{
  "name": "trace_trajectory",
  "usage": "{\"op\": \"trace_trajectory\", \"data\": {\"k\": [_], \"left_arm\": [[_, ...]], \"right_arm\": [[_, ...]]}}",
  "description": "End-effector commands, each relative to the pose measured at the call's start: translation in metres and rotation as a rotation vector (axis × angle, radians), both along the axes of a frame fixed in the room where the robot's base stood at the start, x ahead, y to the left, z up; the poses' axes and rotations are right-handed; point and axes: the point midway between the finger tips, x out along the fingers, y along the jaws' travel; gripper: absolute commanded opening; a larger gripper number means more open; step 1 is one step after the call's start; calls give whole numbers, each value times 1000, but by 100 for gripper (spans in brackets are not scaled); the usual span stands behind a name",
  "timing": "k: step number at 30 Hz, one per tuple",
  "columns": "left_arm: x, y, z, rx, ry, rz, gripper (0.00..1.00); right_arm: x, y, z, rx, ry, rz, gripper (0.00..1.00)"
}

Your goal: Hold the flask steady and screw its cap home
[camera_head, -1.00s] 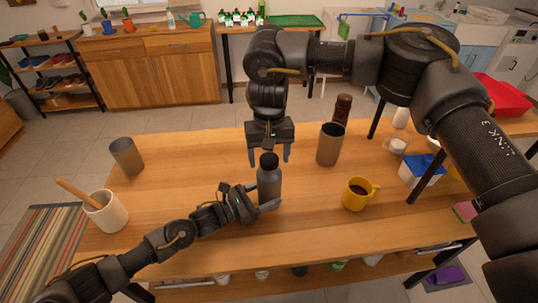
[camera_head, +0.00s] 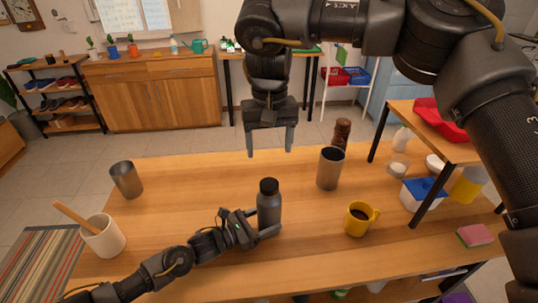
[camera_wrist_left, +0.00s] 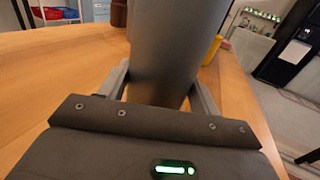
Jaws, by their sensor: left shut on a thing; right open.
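The flask (camera_head: 268,208) is dark grey and stands upright on the wooden table, with its black cap (camera_head: 268,186) on top. My left gripper (camera_head: 262,232) is shut around the flask's lower body from the left. In the left wrist view the flask (camera_wrist_left: 175,45) rises between the two fingers of the left gripper (camera_wrist_left: 162,92). My right gripper (camera_head: 269,150) points down, open and empty, above and a little behind the cap, clear of it. I cannot tell how tightly the cap sits.
A grey tumbler (camera_head: 330,168) and a dark brown grinder (camera_head: 341,133) stand right of the flask. A yellow mug (camera_head: 358,218) is nearer the front. Another tumbler (camera_head: 126,180) and a crock (camera_head: 102,236) with a wooden spoon are at left. The table's middle left is clear.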

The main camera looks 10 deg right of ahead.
Motion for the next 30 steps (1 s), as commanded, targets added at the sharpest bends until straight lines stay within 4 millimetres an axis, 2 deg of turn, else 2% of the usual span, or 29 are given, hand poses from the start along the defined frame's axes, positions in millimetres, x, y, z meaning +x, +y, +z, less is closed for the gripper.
{"op": "trace_trajectory", "data": {"k": [8,9,15,24,30], "left_arm": [[0,0,0,0,0,-1,45],[0,0,0,0,0,-1,66],[0,0,0,0,0,-1,88],[-1,3,0,0,0,0,88],[-12,30,-1,2,2,1,88]], "right_arm": [[0,0,2,0,0,0,70],[0,0,2,0,0,0,70],[0,0,2,0,0,0,70],[0,0,2,0,0,0,70],[0,0,2,0,0,0,70]]}}
